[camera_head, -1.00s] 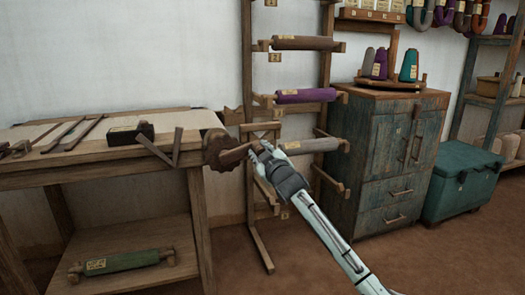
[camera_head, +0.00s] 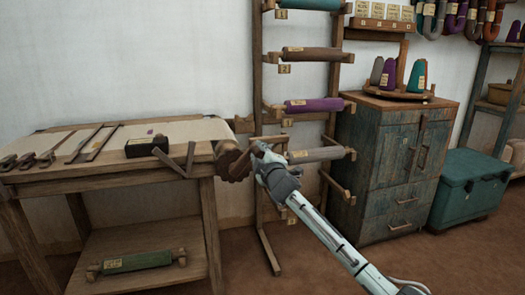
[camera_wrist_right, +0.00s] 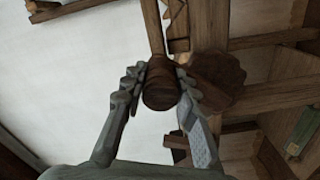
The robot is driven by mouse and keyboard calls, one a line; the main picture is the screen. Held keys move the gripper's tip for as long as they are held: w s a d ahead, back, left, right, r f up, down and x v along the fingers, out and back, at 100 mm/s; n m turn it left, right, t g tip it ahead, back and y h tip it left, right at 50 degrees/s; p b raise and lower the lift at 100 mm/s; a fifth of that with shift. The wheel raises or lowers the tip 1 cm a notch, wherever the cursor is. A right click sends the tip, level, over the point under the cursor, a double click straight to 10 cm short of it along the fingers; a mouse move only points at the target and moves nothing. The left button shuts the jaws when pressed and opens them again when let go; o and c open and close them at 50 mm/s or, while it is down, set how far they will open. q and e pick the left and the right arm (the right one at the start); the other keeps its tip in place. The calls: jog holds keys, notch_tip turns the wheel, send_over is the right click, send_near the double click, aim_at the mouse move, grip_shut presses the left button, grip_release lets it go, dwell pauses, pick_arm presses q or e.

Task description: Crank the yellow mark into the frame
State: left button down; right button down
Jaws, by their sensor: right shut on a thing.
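A pale cloth (camera_head: 190,131) lies stretched over the wooden table, with a small purple mark (camera_head: 150,131) on it. I cannot make out a yellow mark on the cloth, nor tell which thing is the frame. A dark brown crank wheel (camera_head: 233,165) sits at the table's right end; it also shows in the right wrist view (camera_wrist_right: 218,80). My right gripper (camera_head: 263,156) is shut on the crank's round wooden handle (camera_wrist_right: 159,85), with a finger on each side of it in the right wrist view. My left gripper is out of view.
A dark block with a yellowish label (camera_head: 147,146) and flat wooden tools (camera_head: 80,146) lie on the table. A green roll (camera_head: 138,260) rests on its lower shelf. A rack with yarn rolls (camera_head: 314,105) stands close behind my gripper, beside a blue-green cabinet (camera_head: 385,160).

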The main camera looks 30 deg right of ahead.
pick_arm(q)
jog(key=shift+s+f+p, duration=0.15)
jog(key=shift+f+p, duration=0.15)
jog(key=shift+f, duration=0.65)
pick_arm(e)
jog(key=shift+w+a+r+n, duration=0.1)
jog(key=shift+a+r+n, duration=0.15)
jog(key=shift+r+n, duration=0.15)
jog(key=c, duration=1.2)
grip_release()
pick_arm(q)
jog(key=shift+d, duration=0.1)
pick_arm(e)
jog(key=shift+f, duration=0.1)
jog(key=shift+s+a+f, duration=0.1)
jog(key=shift+s, duration=0.15)
jog(key=v, duration=1.1)
jog(key=shift+s, duration=0.25)
